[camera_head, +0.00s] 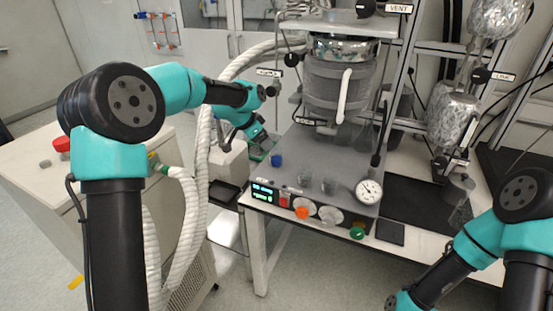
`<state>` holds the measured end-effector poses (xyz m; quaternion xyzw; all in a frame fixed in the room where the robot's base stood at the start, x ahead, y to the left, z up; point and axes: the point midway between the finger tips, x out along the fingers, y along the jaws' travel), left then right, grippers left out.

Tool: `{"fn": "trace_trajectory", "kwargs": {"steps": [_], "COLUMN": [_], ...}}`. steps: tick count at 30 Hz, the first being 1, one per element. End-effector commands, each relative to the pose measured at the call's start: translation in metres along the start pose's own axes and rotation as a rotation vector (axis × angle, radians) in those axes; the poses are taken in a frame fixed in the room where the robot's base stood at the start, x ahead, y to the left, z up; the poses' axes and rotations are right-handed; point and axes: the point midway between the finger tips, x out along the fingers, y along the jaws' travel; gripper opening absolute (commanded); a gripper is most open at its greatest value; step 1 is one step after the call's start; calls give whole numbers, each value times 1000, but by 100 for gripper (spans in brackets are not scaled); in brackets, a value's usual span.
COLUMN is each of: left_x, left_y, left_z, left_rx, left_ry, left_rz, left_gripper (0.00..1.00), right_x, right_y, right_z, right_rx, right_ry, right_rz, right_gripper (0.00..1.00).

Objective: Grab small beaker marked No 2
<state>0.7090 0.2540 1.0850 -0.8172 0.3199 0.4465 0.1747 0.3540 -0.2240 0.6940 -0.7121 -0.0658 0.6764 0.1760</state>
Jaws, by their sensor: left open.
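Two small clear beakers stand on the grey reactor platform. One is the left beaker (305,178), and the other is the right beaker (329,185), close beside it. Any number marks on them are too small to read, so I cannot tell which is No 2. My left gripper (263,143) is open at the platform's left edge, up and left of the beakers and apart from them. Its fingers are small and partly blurred into the background. My right arm enters at the lower right; its gripper is not visible.
The reactor vessel (338,85) stands behind the beakers. A blue cap (276,160), a pressure gauge (368,191) and a control panel (270,193) with an orange knob (302,213) surround them. White hoses (201,165) run at the left. A black mat (420,205) lies at right.

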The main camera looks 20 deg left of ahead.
Motion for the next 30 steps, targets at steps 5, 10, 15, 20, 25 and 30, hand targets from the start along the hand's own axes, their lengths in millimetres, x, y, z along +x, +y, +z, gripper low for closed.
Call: {"fn": "trace_trajectory", "kwargs": {"steps": [5, 10, 15, 20, 25, 30], "left_x": [32, 54, 59, 59, 63, 83], "left_y": [0, 0, 0, 0, 1, 3], "left_z": [0, 0, 0, 0, 0, -1], "left_rx": [0, 0, 0, 0, 0, 1], "left_ry": [-2, -1, 1, 0, 0, -2], "left_rz": [2, 1, 0, 0, 0, 2], "left_gripper": [82, 82, 82, 82, 82, 82], "right_x": [0, 0, 0, 0, 0, 0], "right_y": [0, 0, 0, 0, 0, 0], "right_z": [0, 0, 0, 0, 0, 0], "right_rx": [0, 0, 0, 0, 0, 0], "right_ry": [0, 0, 0, 0, 0, 0], "right_rz": [0, 0, 0, 0, 0, 0], "right_gripper": [74, 74, 74, 74, 74, 74]}}
